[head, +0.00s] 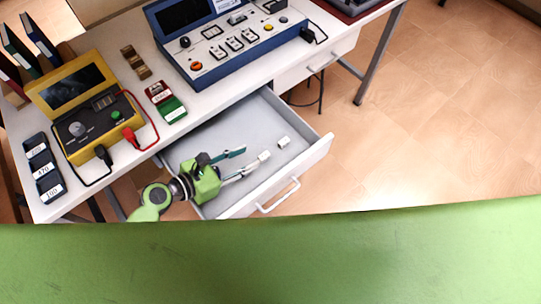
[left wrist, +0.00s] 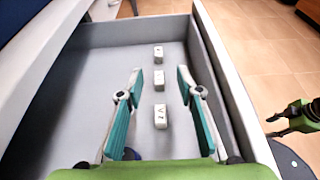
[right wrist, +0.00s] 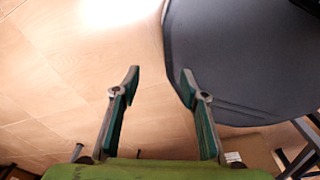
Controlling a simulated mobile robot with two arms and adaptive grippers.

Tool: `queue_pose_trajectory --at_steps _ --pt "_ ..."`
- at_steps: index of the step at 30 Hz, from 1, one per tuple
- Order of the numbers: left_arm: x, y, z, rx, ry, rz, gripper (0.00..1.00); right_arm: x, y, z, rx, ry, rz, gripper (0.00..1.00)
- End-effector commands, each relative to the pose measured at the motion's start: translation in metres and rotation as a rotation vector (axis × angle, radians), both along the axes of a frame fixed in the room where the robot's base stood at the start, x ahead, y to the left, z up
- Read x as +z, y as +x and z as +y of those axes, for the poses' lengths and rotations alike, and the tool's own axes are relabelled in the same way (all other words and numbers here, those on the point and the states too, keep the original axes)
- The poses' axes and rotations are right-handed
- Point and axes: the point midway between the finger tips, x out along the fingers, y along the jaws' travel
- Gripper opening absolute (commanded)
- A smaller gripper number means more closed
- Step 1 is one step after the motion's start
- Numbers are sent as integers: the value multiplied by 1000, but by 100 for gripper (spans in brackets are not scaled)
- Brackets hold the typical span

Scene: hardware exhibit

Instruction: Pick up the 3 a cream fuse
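Three small cream-white fuse blocks with dark marks lie in a row in the open drawer (head: 225,130). In the left wrist view they are the near fuse (left wrist: 160,116), the middle fuse (left wrist: 158,81) and the far fuse (left wrist: 158,53). The marks are too small to read surely, so I cannot tell which is 3 A. The head view shows two of them (head: 264,155) (head: 284,142). My left gripper (head: 249,160) is open and empty over the drawer, its fingers either side of the row (left wrist: 160,72). My right gripper (right wrist: 156,80) is open and empty, away from the drawer.
The drawer walls (left wrist: 226,80) stand close around my left gripper. On the white desk are a yellow tester (head: 85,95), a blue console (head: 225,45), red and green blocks (head: 168,103) and dark labelled bins (head: 42,165). Wooden floor (head: 440,120) is clear at right.

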Motion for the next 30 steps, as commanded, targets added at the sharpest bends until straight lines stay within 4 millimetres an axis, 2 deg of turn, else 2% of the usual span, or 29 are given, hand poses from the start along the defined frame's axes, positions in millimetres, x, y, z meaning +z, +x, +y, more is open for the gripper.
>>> queue_pose_trajectory --at_steps 1,6,10,14,30 --pt "-14 0 0 0 1 1 33 -14 -1 6 0 7 1 40" --pt "-34 0 0 0 1 -1 33 -34 -6 21 -1 24 7 40" --pt "-45 0 0 0 1 -1 33 -46 -7 21 1 25 9 40" --pt "-49 2 -3 0 0 -1 33 -48 -7 17 2 20 8 40" --pt "-75 42 -49 0 -1 0 33 -49 -5 8 -1 9 7 40"
